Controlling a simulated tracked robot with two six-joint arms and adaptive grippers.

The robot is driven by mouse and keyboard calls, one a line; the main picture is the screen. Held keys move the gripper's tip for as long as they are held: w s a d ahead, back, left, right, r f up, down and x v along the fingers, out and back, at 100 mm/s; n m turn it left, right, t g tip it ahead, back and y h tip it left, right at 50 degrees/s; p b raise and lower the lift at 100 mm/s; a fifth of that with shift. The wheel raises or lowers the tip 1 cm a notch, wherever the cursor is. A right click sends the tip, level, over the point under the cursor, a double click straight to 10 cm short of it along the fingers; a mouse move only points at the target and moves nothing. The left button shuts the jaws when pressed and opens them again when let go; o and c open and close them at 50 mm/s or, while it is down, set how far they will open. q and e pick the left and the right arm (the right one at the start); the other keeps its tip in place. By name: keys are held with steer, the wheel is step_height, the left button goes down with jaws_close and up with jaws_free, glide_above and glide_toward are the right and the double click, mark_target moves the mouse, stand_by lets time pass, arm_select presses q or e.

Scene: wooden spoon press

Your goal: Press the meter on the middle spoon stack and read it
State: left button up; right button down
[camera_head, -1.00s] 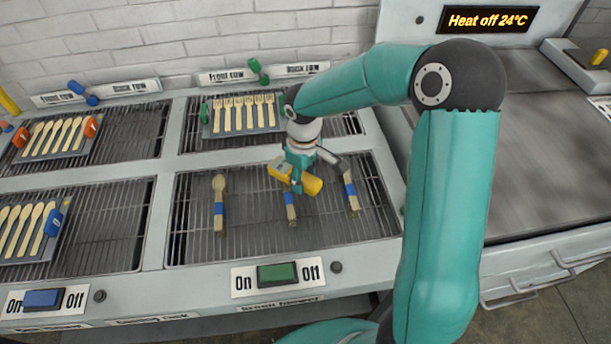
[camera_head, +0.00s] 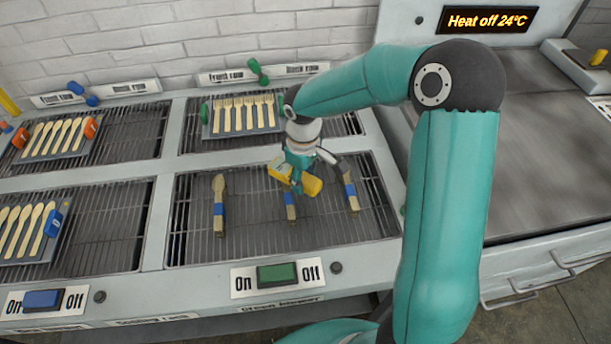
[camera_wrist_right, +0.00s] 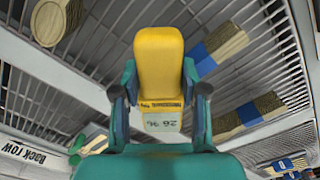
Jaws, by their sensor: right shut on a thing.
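Three spoon stacks with blue bands lie on the front right rack: a left one (camera_head: 219,205), the middle one (camera_head: 290,207) and a right one (camera_head: 351,191). My right gripper (camera_head: 297,178) is shut on a yellow meter (camera_head: 312,185) at the upper end of the middle stack, hiding that end. Whether the meter touches the wood I cannot tell. In the right wrist view the meter (camera_wrist_right: 159,65) sits between both fingers. Its small display (camera_wrist_right: 161,121) shows upside-down digits that look like 26 %. My left gripper is not in view.
A tray of forks (camera_head: 240,116) lies on the rack behind. Spoon trays (camera_head: 24,230) lie on the left racks. A green switch (camera_head: 277,273) is on the front edge. A heater sign (camera_head: 488,19) reads "Heat off 24°C".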

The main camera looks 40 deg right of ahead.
mark_target(303, 177)
steer(key=shift+r+p, duration=2.45)
steer(key=shift+r, duration=1.05)
